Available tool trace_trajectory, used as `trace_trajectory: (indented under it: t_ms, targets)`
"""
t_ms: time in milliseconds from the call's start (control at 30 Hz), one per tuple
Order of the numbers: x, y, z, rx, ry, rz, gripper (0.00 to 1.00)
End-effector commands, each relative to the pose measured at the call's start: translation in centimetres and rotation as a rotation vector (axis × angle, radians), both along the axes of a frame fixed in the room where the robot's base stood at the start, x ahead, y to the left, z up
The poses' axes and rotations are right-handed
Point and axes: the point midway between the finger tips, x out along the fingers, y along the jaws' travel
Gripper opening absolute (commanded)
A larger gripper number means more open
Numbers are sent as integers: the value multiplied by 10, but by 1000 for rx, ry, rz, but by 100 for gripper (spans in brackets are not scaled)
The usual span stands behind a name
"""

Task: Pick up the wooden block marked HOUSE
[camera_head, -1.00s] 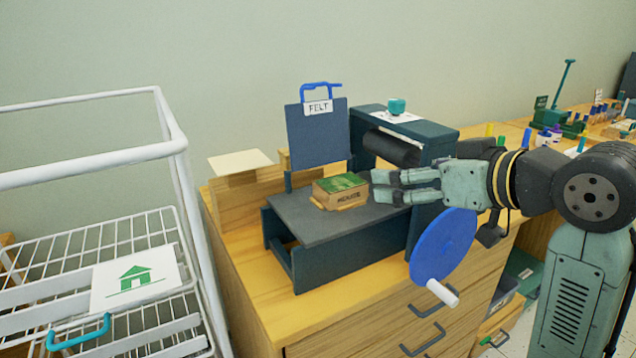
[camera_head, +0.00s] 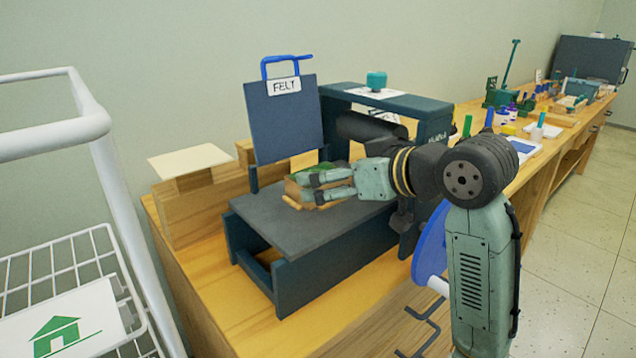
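The wooden block (camera_head: 294,194) has a green top and tan sides. It lies on the dark grey bed (camera_head: 262,226) of a press, on the side towards the roller. My gripper (camera_head: 312,187) is right at the block, reaching in from the right. Its two fingers are apart, one above the other in the picture, and they overlap the block's front face. The fingers hide the marking and much of the block. I cannot tell whether they touch it.
A felt board (camera_head: 284,121) stands upright behind the block. The press frame with its roller (camera_head: 372,128) rises at the right. A blue crank wheel (camera_head: 430,245) is partly behind my arm. A white wire rack (camera_head: 85,245) stands at the left.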

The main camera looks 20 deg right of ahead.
Motion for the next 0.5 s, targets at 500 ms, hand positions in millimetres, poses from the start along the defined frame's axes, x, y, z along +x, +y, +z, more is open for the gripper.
trace_trajectory:
  t_ms: [500]
  targets:
    - [46, 14, -19, 0, 1, 1, 100]
